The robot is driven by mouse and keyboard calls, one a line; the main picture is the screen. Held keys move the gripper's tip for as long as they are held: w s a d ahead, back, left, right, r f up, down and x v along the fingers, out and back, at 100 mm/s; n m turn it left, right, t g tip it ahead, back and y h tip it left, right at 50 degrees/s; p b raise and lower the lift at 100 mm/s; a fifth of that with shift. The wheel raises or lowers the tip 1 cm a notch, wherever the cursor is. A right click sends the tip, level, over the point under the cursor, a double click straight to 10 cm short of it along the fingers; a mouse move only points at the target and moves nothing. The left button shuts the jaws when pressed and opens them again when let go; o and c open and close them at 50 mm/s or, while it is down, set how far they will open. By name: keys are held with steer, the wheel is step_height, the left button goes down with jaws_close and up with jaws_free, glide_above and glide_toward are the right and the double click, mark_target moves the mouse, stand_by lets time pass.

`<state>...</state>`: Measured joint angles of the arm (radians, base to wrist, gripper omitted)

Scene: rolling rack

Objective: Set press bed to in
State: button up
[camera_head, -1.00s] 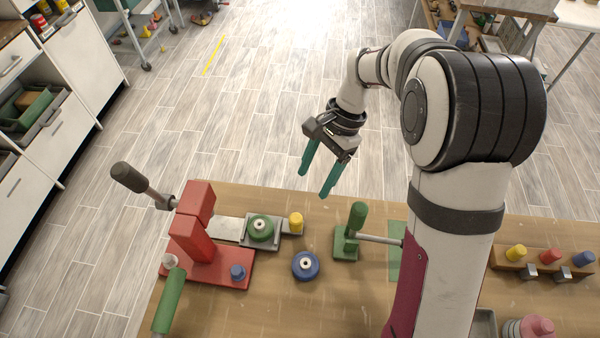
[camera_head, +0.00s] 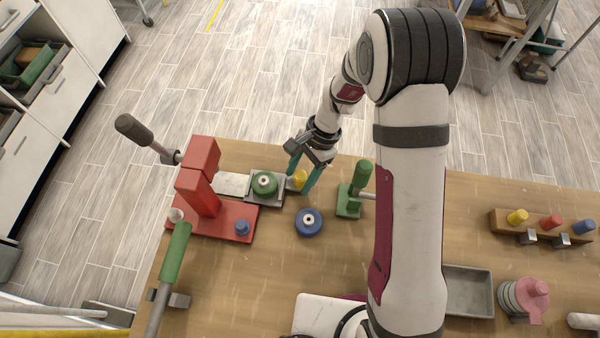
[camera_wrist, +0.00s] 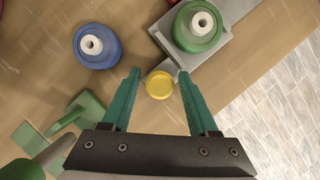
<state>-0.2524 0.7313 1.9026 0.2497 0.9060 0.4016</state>
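The red press (camera_head: 200,190) stands at the left of the bench. Its grey sliding bed (camera_head: 230,184) extends out to the right of the press. A green round piece (camera_head: 264,184) sits on the bed's square plate, and it also shows in the wrist view (camera_wrist: 197,28). A yellow knob (camera_head: 300,178) is at the bed's right end. My gripper (camera_head: 305,184) is open, with its teal fingers on either side of the yellow knob. In the wrist view the knob (camera_wrist: 159,84) lies between the fingertips, with gaps on both sides. Whether the fingers reach down beside it is unclear.
A blue round piece (camera_head: 309,222) stands just in front of my gripper. A green lever fixture (camera_head: 353,195) is close on the right. A green-handled lever (camera_head: 174,255) rises at the front left. A rack with colored knobs (camera_head: 541,225) and a grey tray (camera_head: 467,292) are further right.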

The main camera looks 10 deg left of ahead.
jaws_close()
stand_by(1.2)
